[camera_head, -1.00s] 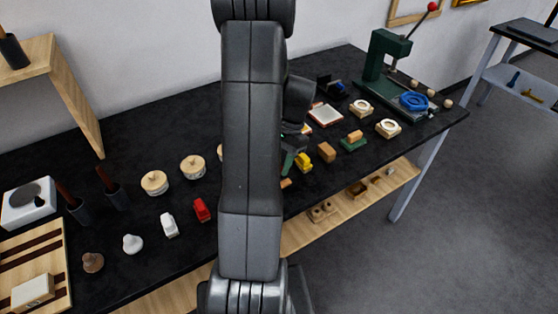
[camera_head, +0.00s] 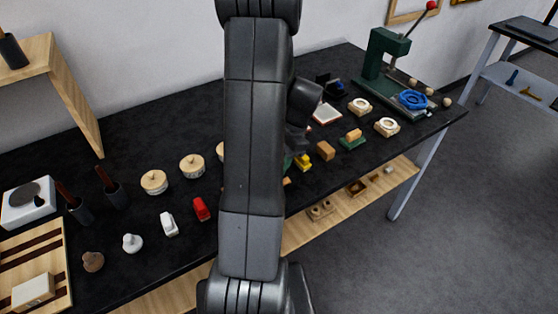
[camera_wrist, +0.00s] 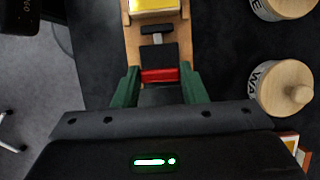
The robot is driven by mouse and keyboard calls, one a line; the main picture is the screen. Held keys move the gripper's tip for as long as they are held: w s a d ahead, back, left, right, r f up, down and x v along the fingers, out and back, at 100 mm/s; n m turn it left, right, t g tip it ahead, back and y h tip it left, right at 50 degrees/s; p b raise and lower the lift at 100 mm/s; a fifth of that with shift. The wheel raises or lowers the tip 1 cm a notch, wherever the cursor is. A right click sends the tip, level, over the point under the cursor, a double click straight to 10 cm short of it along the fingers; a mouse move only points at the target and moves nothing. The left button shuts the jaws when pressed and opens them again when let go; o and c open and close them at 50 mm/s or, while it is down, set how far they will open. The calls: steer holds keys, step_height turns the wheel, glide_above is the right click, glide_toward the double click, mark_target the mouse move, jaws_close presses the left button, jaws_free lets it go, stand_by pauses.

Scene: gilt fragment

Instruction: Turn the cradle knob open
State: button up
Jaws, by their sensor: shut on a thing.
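In the wrist view, a wooden cradle (camera_wrist: 130,37) runs up the middle of the picture with a yellow block (camera_wrist: 152,6) at its far end. A black T-shaped part (camera_wrist: 157,48) lies on it nearer to me. A red bar, which looks like the knob (camera_wrist: 160,76), sits between the green fingers of my gripper (camera_wrist: 160,88). My gripper is shut on this red part. In the head view my arm hides most of the cradle; a yellow piece (camera_head: 303,162) shows just right of the arm.
In the wrist view, two round lidded jars (camera_wrist: 280,88) stand close on the right.

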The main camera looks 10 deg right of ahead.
steer(key=o, duration=1)
steer(key=v, duration=1.3)
steer(key=shift+d+r+b, duration=0.2)
steer(key=shift+r+b, duration=0.2)
steer(key=shift+w, duration=0.1)
steer(key=p+x, duration=0.1)
steer(key=x, duration=1.3)
steer(key=shift+r, duration=0.1)
